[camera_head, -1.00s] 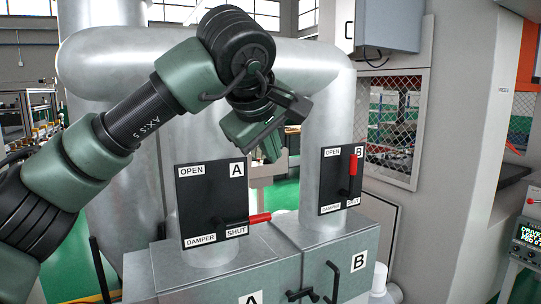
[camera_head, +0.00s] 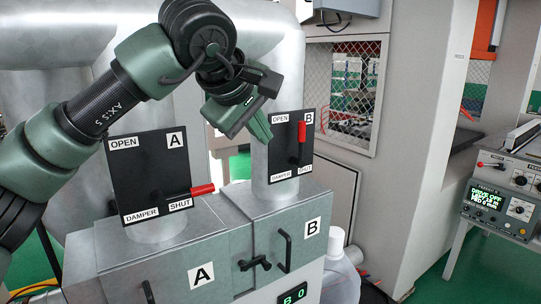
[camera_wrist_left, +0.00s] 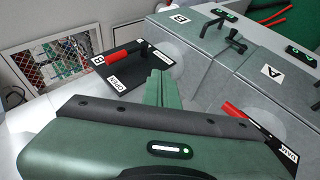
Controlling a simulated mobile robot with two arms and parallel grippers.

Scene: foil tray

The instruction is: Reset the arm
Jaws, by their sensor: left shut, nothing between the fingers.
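My left arm comes in from the left in the head view. Its gripper (camera_head: 259,128) hangs in the air between the two damper panels, near the upper left of panel B. The fingers are shut with nothing between them, and they also show in the left wrist view (camera_wrist_left: 161,88). Panel A (camera_head: 148,175) has its red-tipped lever (camera_head: 202,190) lying level, pointing right by the SHUT label. Panel B (camera_head: 290,150) has its red-tipped lever (camera_head: 302,132) pointing up. My right gripper is not in view.
Below the panels stand grey cabinets marked A (camera_head: 190,262) and B (camera_head: 305,205), with black handles. A white plastic container (camera_head: 340,272) stands right of cabinet B. A control console (camera_head: 505,195) stands at the far right. Large metal ducts rise behind.

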